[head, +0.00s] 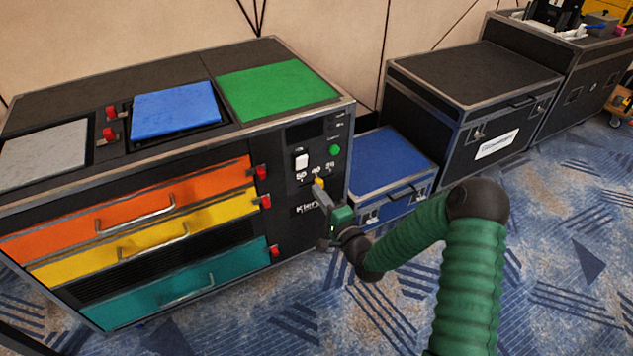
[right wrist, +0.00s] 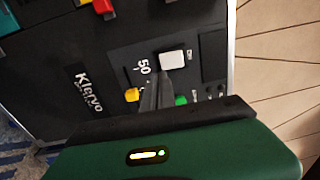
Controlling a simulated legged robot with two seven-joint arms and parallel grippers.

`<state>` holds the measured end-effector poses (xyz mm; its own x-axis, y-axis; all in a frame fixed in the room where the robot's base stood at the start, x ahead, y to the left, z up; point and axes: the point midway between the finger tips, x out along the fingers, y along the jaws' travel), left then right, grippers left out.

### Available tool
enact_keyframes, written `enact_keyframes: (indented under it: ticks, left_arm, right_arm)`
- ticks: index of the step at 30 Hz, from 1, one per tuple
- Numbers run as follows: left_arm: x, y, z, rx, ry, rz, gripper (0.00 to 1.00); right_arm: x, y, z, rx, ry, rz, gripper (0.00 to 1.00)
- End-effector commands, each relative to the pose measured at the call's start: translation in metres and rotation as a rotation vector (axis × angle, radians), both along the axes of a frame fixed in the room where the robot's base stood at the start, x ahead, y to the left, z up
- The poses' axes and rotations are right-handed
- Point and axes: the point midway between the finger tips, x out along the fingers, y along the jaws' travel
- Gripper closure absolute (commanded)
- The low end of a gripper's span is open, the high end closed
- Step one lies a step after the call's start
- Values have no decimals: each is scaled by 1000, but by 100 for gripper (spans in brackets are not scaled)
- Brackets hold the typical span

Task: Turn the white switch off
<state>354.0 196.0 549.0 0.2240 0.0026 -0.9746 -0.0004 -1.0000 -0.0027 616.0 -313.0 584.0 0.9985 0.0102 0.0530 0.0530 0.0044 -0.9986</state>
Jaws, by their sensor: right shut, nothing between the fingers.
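The white switch (head: 301,161) is on the dark control panel at the right end of the cabinet's front. It also shows in the right wrist view (right wrist: 173,61), just beyond my fingertips. Which way it is set I cannot tell. My right gripper (head: 321,190) is shut and empty. In the head view its fingertips are below and right of the switch, close to the yellow knob. In the right wrist view the fingers (right wrist: 160,80) point at the switch's lower edge; whether they touch it is unclear. My left gripper is out of view.
A yellow knob (head: 319,184) and a green button (head: 335,150) sit close to the switch. Orange (head: 150,205), yellow and teal drawers with red latches are to the left. A blue-topped case (head: 390,160) stands right of the cabinet. Carpet is open in front.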

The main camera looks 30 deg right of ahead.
Motion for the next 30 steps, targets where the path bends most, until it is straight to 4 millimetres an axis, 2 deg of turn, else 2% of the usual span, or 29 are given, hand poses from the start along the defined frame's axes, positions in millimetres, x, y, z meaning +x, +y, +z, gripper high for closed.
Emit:
enact_keyframes:
  ticks: [1, 6, 12, 26, 28, 30]
  left_arm:
    - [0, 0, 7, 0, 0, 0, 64]
    - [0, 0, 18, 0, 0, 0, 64]
    - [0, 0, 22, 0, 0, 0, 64]
    - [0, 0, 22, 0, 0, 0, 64]
    - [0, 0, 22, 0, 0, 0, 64]
    - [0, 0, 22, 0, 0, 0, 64]
  right_arm:
    - [-10, -1, 1, 1, 3, -1, 100]
    - [-42, -2, -5, 4, 2, -2, 100]
    - [-62, -2, -11, 2, 0, -2, 100]
    - [-64, -2, -12, 1, 0, 0, 100]
    - [-63, 2, -13, -23, 17, 10, 100]
    - [-59, 14, -20, -115, 89, 52, 100]
